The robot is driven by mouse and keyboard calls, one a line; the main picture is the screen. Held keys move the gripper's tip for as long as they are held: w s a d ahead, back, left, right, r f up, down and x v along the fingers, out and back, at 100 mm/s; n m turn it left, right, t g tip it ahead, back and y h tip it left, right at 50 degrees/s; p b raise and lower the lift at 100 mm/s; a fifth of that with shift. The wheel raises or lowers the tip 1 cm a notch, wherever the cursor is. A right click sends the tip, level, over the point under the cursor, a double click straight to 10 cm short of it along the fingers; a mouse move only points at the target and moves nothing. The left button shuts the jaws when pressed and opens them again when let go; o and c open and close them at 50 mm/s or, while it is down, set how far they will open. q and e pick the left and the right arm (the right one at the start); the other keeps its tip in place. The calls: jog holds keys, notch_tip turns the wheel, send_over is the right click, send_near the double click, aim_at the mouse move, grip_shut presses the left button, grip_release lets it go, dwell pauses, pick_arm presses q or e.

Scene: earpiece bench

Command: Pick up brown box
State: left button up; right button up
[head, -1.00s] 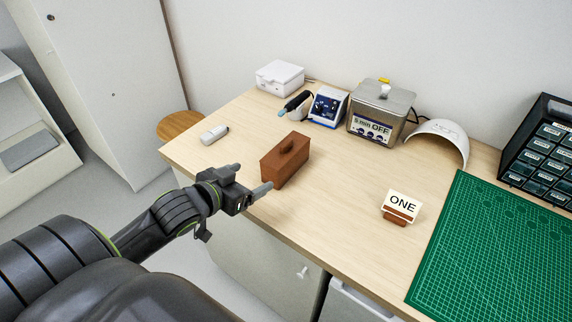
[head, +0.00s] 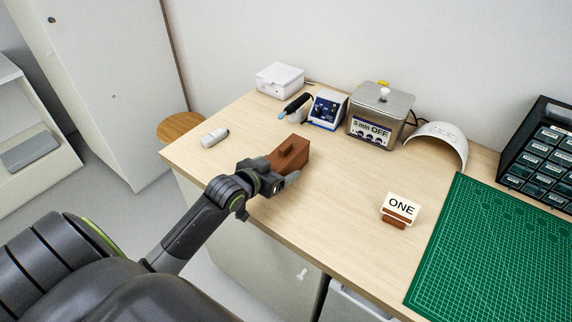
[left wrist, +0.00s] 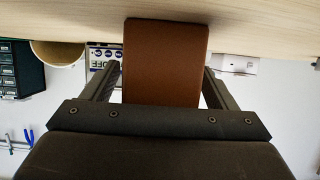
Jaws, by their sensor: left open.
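In the left wrist view the box (left wrist: 166,62) lies between the two fingers of the left gripper (left wrist: 163,85), one on each side. My right gripper is not in view.
Behind the box stand a white case (head: 280,79), a blue-fronted station (head: 327,109) and a metal bath (head: 380,116). A small white bottle (head: 214,137) lies to the left. A "ONE" sign (head: 400,208) and green mat (head: 490,255) are to the right. Bare bench lies between box and sign.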

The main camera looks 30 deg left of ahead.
pick_arm(q)
jog(key=shift+w+f, duration=0.1)
jog(key=shift+w, duration=0.1)
jog(key=shift+c, duration=0.3)
jog(key=c, duration=1)
jog(key=shift+c, duration=0.2)
